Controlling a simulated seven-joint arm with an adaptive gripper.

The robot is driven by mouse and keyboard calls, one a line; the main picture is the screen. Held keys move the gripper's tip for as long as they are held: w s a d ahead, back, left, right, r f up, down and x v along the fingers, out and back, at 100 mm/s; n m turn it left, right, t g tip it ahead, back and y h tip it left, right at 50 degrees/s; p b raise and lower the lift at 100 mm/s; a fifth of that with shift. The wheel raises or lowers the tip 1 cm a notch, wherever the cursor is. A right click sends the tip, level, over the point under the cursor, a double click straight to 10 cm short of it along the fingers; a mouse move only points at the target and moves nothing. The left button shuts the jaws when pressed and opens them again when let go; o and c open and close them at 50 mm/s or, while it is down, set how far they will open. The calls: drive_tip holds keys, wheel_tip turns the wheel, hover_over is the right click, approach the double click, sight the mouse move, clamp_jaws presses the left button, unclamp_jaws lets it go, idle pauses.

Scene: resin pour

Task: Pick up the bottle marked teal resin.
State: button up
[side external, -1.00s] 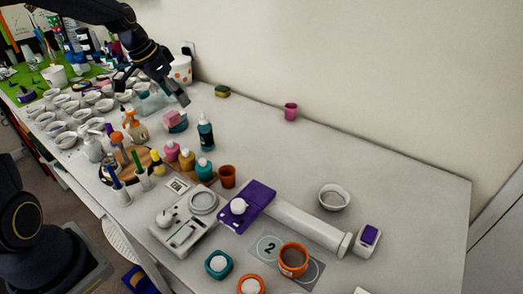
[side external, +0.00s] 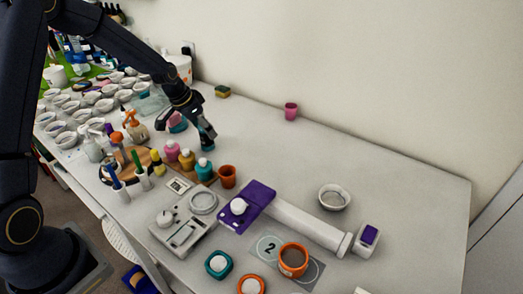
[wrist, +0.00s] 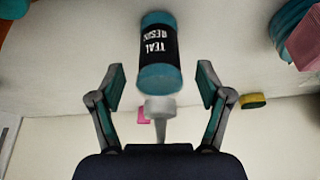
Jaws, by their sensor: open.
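The teal resin bottle (wrist: 157,75) has a teal body, a black label reading "TEAL RESIN" and a pale nozzle. In the wrist view it lies between and just beyond the two fingers of my gripper (wrist: 160,85), with clear gaps on both sides. My gripper is open and empty. In the side external view my gripper (side external: 205,143) is over the bottle's place, and mostly hides the bottle behind it.
Small pink, yellow and teal bottles (side external: 187,160) stand in front of my gripper. An orange cup (side external: 227,177) is to their right. A pink block (side external: 175,120) on a teal base is close at left.

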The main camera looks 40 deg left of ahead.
drive_tip(key=shift+w+f, duration=0.15)
drive_tip(key=shift+f, duration=0.25)
drive_tip(key=shift+c, duration=0.3)
drive_tip(key=c, duration=1.4)
